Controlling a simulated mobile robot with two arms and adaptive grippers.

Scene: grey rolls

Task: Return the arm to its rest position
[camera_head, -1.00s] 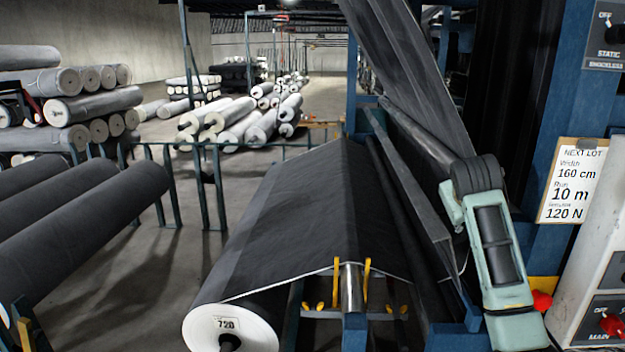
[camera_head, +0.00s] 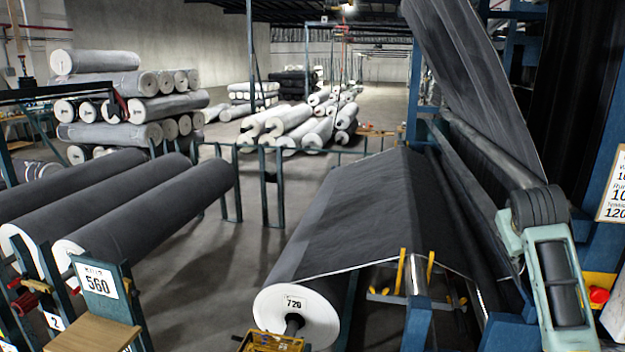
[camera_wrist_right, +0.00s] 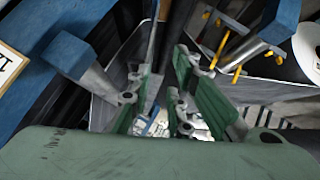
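My right arm (camera_head: 557,285), a pale green and black link, comes up from the lower right in the head view, beside the blue frame of the machine. Its gripper is hidden in that view. In the right wrist view my right gripper (camera_wrist_right: 168,75) has its two green fingers apart. A dark bar runs behind the gap, and I see nothing clamped between the fingers. My left arm and left gripper are not in view.
A dark fabric roll marked 720 (camera_head: 297,313) feeds a sheet up beside the machine. Yellow prongs (camera_head: 401,272) stand near its end. Dark rolls (camera_head: 150,210) lie at left behind a sign reading 560 (camera_head: 97,281). Open floor (camera_head: 215,270) lies between.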

